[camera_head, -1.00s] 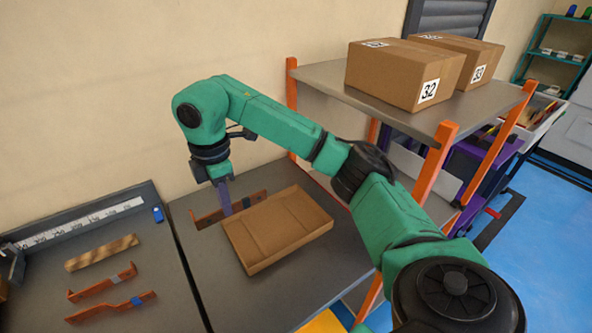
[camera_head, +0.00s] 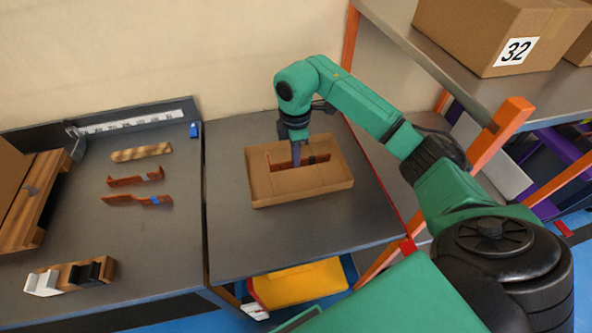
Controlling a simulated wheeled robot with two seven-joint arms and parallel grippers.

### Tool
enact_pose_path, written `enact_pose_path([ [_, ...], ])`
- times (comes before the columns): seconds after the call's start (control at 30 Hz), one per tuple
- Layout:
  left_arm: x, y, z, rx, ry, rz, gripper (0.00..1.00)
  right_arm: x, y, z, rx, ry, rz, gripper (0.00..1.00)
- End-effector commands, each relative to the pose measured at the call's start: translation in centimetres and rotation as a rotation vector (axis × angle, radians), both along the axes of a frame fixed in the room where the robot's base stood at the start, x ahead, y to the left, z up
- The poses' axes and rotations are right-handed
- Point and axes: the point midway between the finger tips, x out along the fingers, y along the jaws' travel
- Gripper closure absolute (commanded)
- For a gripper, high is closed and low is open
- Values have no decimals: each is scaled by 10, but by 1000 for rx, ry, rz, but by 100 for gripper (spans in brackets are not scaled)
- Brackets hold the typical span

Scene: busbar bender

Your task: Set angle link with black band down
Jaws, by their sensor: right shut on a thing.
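My right gripper (camera_head: 296,163) points straight down over the shallow cardboard box (camera_head: 262,192) and is shut on a copper-coloured link. The link (camera_head: 282,165) has a black band right of the fingers and lies lengthwise across the picture. It is within the box's outline, inside or just above it; I cannot tell if it touches the bottom. The fingers hide part of its middle. My left gripper is not in view.
On the left bench lie a bent copper link (camera_head: 135,181), another with a blue band (camera_head: 128,200) and a wooden bar (camera_head: 141,153). A block with white and black parts (camera_head: 72,276) stands nearer. Right, a shelf (camera_head: 450,68) bears cardboard boxes.

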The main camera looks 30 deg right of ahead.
Motion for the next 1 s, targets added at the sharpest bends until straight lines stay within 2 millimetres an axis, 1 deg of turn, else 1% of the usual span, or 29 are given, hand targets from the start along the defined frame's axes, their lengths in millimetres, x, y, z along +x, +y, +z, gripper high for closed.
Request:
enact_pose_path([
  [0.03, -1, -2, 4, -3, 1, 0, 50, -1, 0, -7, 1, 3, 0, 100],
  [0.1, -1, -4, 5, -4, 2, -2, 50, 0, 1, -17, 2, 1, 0, 100],
  [0.17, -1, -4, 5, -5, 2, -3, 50, 0, 1, -24, 1, 1, 1, 100],
  [0.3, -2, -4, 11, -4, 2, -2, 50, -1, 1, -51, 1, 4, 0, 100],
  [0.4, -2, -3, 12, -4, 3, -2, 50, 0, 1, -65, 2, 1, 1, 100],
  [0.73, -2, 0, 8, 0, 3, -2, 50, 0, 0, -71, 1, 0, 1, 100],
  [0.8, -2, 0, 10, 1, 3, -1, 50, 0, 0, -70, 0, 0, 1, 67],
  [0.83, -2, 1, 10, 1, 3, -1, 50, 0, 0, -70, 0, 0, 1, 64],
  [1.0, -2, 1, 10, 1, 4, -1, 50, 0, 0, -69, 0, 0, 1, 64],
])
